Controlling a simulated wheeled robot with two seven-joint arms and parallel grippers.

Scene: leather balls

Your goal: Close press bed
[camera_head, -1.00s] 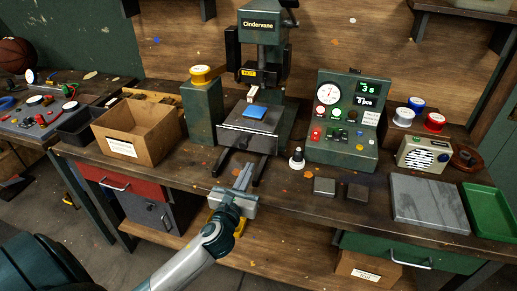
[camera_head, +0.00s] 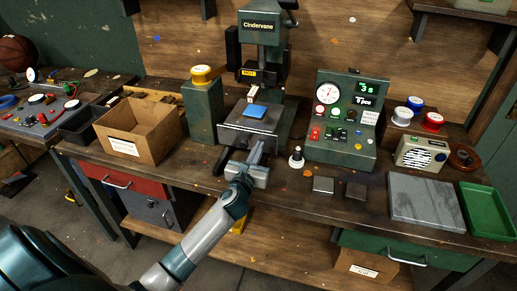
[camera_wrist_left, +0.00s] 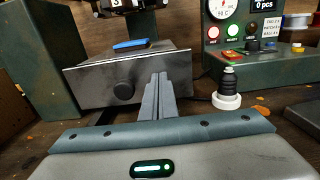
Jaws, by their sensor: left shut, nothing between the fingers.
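The press (camera_head: 262,35) labelled Cindervane stands at the back middle of the bench. Its press bed (camera_head: 236,136) is a dark metal slab sticking out toward me below the press head, with a blue piece (camera_head: 256,111) lying on top. In the left wrist view the bed's front face (camera_wrist_left: 95,88) shows a round black knob (camera_wrist_left: 123,92). My left gripper (camera_head: 257,147) is shut and empty, its fingertips at the bed's front face. In the left wrist view the fingers (camera_wrist_left: 158,80) overlap that face, right of the knob; I cannot tell if they touch. My right gripper is out of view.
A green control box (camera_head: 343,135) and a small black-and-white knob-like item (camera_head: 296,158) stand right of the bed. A yellow-topped green post (camera_head: 203,110) and a cardboard box (camera_head: 135,135) stand left. Two small dark plates (camera_head: 323,185) lie at the front right.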

